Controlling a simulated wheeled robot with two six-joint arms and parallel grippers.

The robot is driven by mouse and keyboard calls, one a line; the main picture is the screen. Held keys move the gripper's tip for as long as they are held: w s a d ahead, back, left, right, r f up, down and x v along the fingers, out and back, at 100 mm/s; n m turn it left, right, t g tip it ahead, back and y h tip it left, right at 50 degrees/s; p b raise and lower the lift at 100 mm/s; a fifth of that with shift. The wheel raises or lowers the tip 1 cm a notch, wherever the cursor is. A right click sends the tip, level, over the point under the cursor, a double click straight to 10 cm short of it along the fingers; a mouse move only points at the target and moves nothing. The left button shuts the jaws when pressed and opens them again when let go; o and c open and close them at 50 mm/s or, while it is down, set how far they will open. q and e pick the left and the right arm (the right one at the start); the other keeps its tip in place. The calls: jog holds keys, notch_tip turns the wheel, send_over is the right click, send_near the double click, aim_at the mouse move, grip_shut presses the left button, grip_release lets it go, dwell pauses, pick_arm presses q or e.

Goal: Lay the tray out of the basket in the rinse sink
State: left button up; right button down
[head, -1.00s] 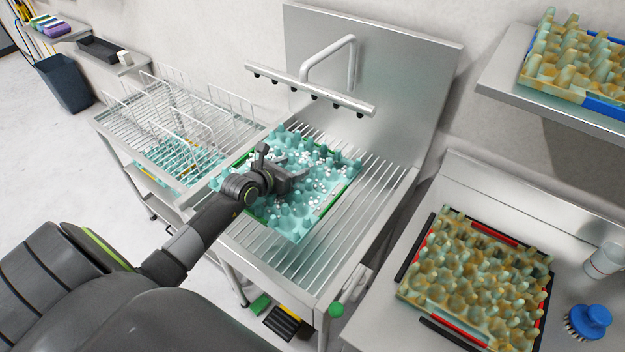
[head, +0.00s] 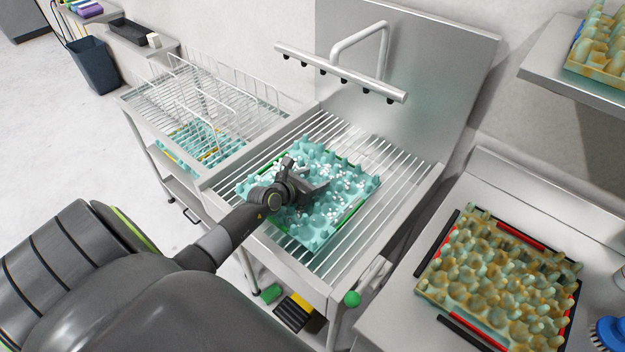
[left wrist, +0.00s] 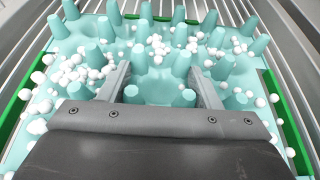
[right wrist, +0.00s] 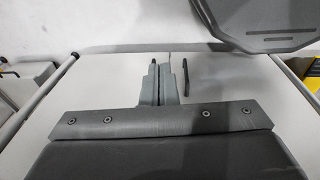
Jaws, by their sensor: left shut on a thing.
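A teal egg tray (head: 318,238) with rows of pegs and many white bits on it lies over the slatted top of the rinse sink (head: 395,215). My left gripper (head: 305,190) is shut on the middle of the tray. In the left wrist view its two fingers (left wrist: 160,85) come down on either side of a raised part of the tray (left wrist: 150,62). Whether the tray rests fully on the slats is hard to tell. My right gripper (right wrist: 162,82) shows only in the right wrist view, its fingers together and empty. I cannot tell which thing is the basket.
Green strips (left wrist: 285,115) flank the tray. A spray bar (head: 340,72) hangs over the sink's back. A wire rack (head: 205,100) stands left, with another teal tray below. A stained tray (head: 495,275) sits on the right counter between red and black strips. Slats right of the tray are clear.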

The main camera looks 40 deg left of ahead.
pick_arm(q)
jog(key=shift+f, duration=0.15)
jog(key=o, duration=1.1)
pick_arm(e)
jog(key=shift+s+d+f, duration=0.1)
jog(key=shift+s, duration=0.45)
pick_arm(q)
jog(key=shift+o, duration=0.2)
pick_arm(e)
jog(key=shift+d, duration=0.1)
pick_arm(q)
jog(key=shift+s+r, duration=0.15)
jog(key=shift+r, duration=0.15)
jog(key=p+v, duration=0.2)
jog(key=v, duration=0.9)
jog(key=shift+s+a+r+p, duration=0.1)
jog(key=shift+s+r+p, duration=0.05)
jog(key=shift+s+p, duration=0.25)
pick_arm(e)
jog(key=r, duration=0.3)
jog(key=shift+w, duration=0.25)
pick_arm(q)
jog(key=shift+w, duration=0.1)
